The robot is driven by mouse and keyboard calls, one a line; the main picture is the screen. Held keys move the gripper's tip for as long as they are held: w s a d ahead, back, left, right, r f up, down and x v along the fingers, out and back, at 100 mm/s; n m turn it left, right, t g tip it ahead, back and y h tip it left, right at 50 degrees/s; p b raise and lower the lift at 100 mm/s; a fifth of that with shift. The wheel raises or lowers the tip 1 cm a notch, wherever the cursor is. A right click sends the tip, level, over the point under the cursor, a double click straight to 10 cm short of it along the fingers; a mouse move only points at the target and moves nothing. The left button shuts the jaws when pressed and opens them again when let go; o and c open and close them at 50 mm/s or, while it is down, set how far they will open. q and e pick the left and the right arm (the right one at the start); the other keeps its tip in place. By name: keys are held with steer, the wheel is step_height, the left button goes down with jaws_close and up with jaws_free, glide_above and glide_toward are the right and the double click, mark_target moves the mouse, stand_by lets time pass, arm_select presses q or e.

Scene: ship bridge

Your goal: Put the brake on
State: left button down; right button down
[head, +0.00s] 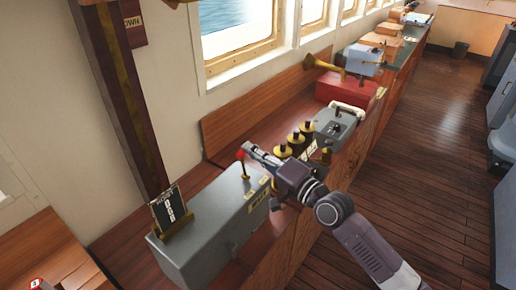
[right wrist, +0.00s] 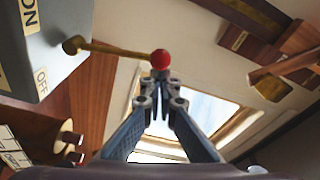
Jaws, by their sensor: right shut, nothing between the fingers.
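The brake is a grey box (head: 205,235) on the wooden counter, with a brass lever (head: 245,171) rising from its top. The lever ends in a red ball knob (head: 240,154) and stands roughly upright in the head view. The right wrist view shows the box (right wrist: 50,50) with ON and OFF labels, the lever (right wrist: 110,49) and the knob (right wrist: 160,59). My right gripper (head: 250,150) is shut and empty, its fingertips (right wrist: 160,78) close beside the knob. I cannot tell whether they touch. My left gripper is not in view.
A dark plaque (head: 172,210) stands on the box's near end. Beyond the lever are brass-topped controls (head: 295,140), a grey panel with a white handle (head: 346,108) and a red box (head: 348,90). A dark wooden post (head: 125,90) rises behind. The floor (head: 430,150) at right is clear.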

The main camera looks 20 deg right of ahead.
mark_target(240, 157)
steer(key=shift+s+a+f+n+y+b, duration=0.15)
steer(key=shift+s+a+n+b, duration=0.1)
steer(key=shift+s+a+n, duration=0.5)
steer(key=shift+s+a+n+y+b, duration=0.2)
steer(key=shift+a+n, duration=0.25)
steer(key=shift+n, duration=0.6)
steer(key=shift+s, duration=0.1)
steer(key=shift+a+f, duration=0.15)
steer(key=shift+f, duration=0.05)
